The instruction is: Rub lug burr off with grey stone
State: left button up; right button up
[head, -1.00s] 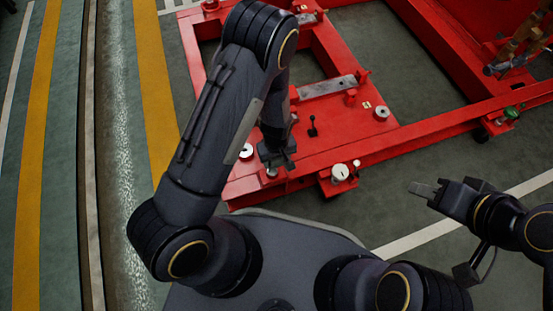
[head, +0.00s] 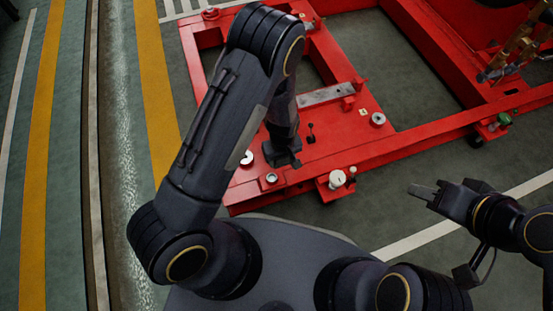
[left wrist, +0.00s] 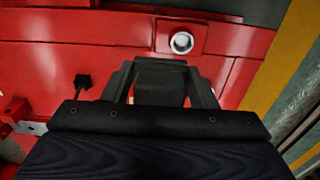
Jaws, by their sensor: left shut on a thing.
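My left gripper (head: 285,162) is low over the near left part of the red frame (head: 240,187). In the left wrist view its fingers (left wrist: 160,92) are closed on a dark block, probably the grey stone (left wrist: 160,76), though its colour is hard to tell in shadow. Contact between block and frame cannot be seen. A round silver fitting (head: 271,178) sits on the frame just in front of the gripper; it also shows in the left wrist view (left wrist: 182,42). I cannot pick out the lug or burr for certain. My right gripper (head: 422,190) is off to the right over the floor, its jaw gap unclear.
A small black lever (head: 311,134) stands right of the left gripper. A white-capped fitting (head: 337,180) is on the frame's near edge. A grey metal bar (head: 325,95) lies farther back. Open floor (head: 440,165) lies to the right.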

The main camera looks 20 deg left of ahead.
pick_arm(q)
jog(key=w+d, duration=0.5)
jog(key=d, duration=0.3)
jog(key=shift+w+d+b, duration=0.2)
jog(key=shift+w+b, duration=0.1)
jog(key=shift+b, duration=0.1)
jog(key=shift+r, duration=0.1)
